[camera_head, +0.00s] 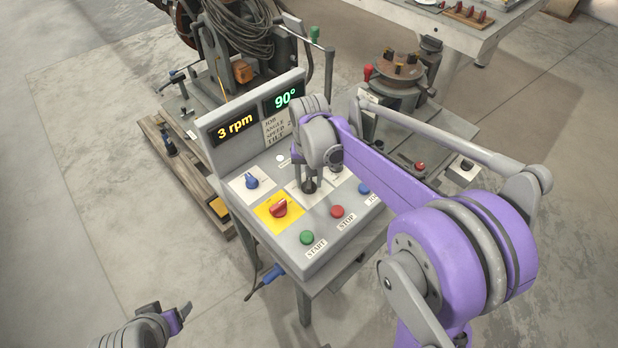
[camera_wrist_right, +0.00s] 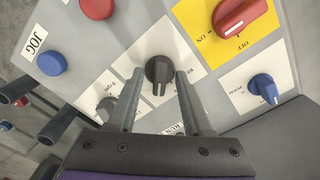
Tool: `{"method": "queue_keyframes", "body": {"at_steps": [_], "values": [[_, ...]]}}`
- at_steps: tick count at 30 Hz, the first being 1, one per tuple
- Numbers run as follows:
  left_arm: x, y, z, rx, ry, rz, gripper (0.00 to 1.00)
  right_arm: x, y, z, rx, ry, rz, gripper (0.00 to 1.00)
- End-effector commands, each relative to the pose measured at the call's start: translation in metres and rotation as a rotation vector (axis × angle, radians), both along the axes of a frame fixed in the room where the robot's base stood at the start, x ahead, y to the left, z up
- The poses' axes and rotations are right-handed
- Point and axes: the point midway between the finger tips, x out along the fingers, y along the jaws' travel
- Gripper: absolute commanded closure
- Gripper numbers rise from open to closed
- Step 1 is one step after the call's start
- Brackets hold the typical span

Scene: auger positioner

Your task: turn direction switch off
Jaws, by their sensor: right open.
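The control panel (camera_head: 263,232) carries several rotary switches. A black knob (camera_wrist_right: 159,70) on a white plate lies between the fingertips of my right gripper (camera_wrist_right: 160,78) in the right wrist view. The fingers are open on either side of it; I cannot tell whether they touch it. The plate's lettering is too small to read, so I cannot confirm this is the direction switch. In the head view my right gripper (camera_head: 309,176) points down over the panel and partly hides that knob. My left gripper (camera_head: 166,314) is low at left, away from the panel; its jaw state is unclear.
A red switch on yellow (camera_head: 278,208), marked ON and OFF, and a blue knob (camera_head: 252,181) sit close by. Green (camera_head: 306,237), red (camera_head: 337,211) and blue (camera_head: 364,188) buttons line the front edge. Displays (camera_head: 235,124) stand behind. The floor at left is clear.

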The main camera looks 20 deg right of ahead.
Motion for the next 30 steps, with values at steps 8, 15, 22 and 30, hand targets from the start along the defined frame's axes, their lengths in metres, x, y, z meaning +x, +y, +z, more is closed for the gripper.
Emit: {"method": "queue_keyframes", "body": {"at_steps": [8, 15, 22, 30], "values": [[0.0, 0.0, 0.0001, 0.0, 0.0, 0.0, 0.31, 0.0001, 0.0, 0.0003, 0.0, 0.0, 0.0, 0.72], [0.0, 0.0, 0.0001, 0.0, 0.0, 0.0, 0.31, 0.0001, 0.0, 0.0004, 0.0, 0.0, 0.0, 1.0], [0.0, 0.0, 0.0, 0.0, 0.0, 0.0, 0.31, 0.0001, 0.0, 0.0004, 0.0, 0.0, 0.003, 1.0], [-0.0007, 0.0, -0.0022, 0.0, 0.001, 0.0, 0.31, -0.0001, 0.0, 0.0001, 0.0, 0.0, 0.078, 1.0]]}}
